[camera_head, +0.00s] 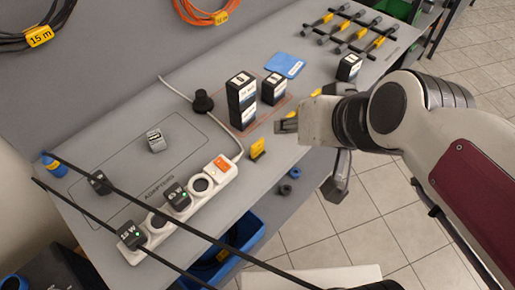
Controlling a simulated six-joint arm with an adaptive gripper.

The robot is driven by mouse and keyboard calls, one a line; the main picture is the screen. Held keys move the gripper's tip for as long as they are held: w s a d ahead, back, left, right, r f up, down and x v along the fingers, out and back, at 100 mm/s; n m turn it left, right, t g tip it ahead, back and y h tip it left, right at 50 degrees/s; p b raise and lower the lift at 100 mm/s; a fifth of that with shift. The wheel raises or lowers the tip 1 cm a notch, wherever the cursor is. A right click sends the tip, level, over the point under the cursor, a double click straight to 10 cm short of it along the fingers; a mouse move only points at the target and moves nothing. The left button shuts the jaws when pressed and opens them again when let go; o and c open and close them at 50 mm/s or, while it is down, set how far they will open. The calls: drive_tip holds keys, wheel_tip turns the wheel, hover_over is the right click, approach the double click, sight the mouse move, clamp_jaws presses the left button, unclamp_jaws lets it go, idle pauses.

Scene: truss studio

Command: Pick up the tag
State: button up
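A small yellow tag (257,149) stands on the grey bench, to the right of the white power strip. It is dark at its lower left edge. My gripper (287,126) reaches in from the right and is a little to the right of the tag in the picture, apart from it. One dark grey fingertip shows clearly; the arm and the gripper body hide much of the rest, so I cannot tell how far the fingers are apart. Nothing is visibly held. Small yellow pieces (316,92) show just behind my gripper, partly hidden.
A white power strip (190,199) with plugged adapters lies left of the tag. Black battery packs (241,101) stand behind it, with a blue cloth (285,65) beyond. Dark rods cross the lower left. A blue bin (243,233) is below.

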drive_tip(key=w+a+r+m+t+y, duration=0.2)
drive_tip(key=w+a+r, duration=0.1)
drive_tip(key=w+a, duration=0.75)
drive_tip(key=w+a+f+m+t+h, duration=0.2)
drive_tip(key=w+f+m, duration=0.1)
drive_tip(key=w, duration=0.4)
drive_tip(key=f+m+h, duration=0.1)
drive_tip(key=f, duration=0.2)
drive_tip(key=f+m+g+h, duration=0.1)
drive_tip(key=f+h, duration=0.1)
drive_tip(key=f, duration=0.1)
drive_tip(key=f+m+h, duration=0.1)
drive_tip(key=f+h, duration=0.1)
drive_tip(key=f, duration=0.2)
drive_tip(key=shift+d+g, duration=0.4)
drive_tip(key=m+g+h, duration=0.2)
drive_tip(key=g+h, duration=0.1)
drive_tip(key=h, duration=0.1)
approach(257, 145)
drive_tip(key=w+a+x, duration=0.1)
drive_tip(key=x, duration=0.3)
drive_tip(key=shift+s+d+h, duration=0.25)
drive_tip(key=shift+s+h, duration=0.05)
drive_tip(key=shift+s, duration=0.25)
drive_tip(key=shift+x, duration=1.3)
